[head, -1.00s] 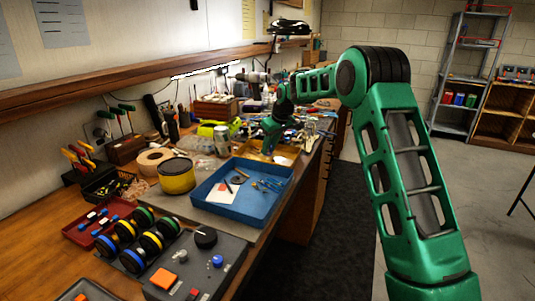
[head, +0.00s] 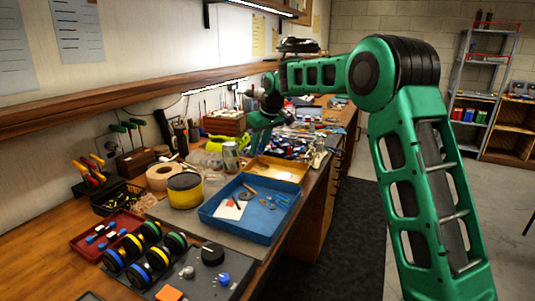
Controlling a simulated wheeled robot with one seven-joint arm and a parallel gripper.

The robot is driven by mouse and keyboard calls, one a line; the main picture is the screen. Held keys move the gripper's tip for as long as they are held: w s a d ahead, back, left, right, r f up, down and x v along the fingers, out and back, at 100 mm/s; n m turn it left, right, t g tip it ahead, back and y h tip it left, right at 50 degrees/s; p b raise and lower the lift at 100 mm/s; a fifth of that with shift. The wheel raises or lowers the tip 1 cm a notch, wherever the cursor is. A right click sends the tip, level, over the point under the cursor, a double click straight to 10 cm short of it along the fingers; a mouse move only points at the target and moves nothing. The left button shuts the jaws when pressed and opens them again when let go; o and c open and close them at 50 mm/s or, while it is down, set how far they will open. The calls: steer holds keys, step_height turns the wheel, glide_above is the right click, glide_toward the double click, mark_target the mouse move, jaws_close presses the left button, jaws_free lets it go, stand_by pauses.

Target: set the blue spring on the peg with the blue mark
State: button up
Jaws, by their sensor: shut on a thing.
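My gripper (head: 254,146) is small and far off in the head view, at the end of my green arm. It is above the bench near the back left edge of the yellow tray (head: 290,172). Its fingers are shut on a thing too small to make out. I cannot pick out the blue spring or a peg with a blue mark for sure. A grey board (head: 228,262) nearer to me carries a black knob (head: 213,254) and a small blue piece (head: 223,279).
A yellow can (head: 185,191) and a metal can (head: 230,156) stand left of the trays. Several black wheels (head: 148,252) and a red tray (head: 95,245) are at the front left. The bench behind the trays is cluttered; a wall shelf (head: 100,99) runs above it.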

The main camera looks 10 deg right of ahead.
step_height(320, 180, up, 6)
steer(key=a, duration=0.1)
steer(key=shift+s+a, duration=0.3)
steer(key=shift+s, duration=0.15)
stand_by(0.4)
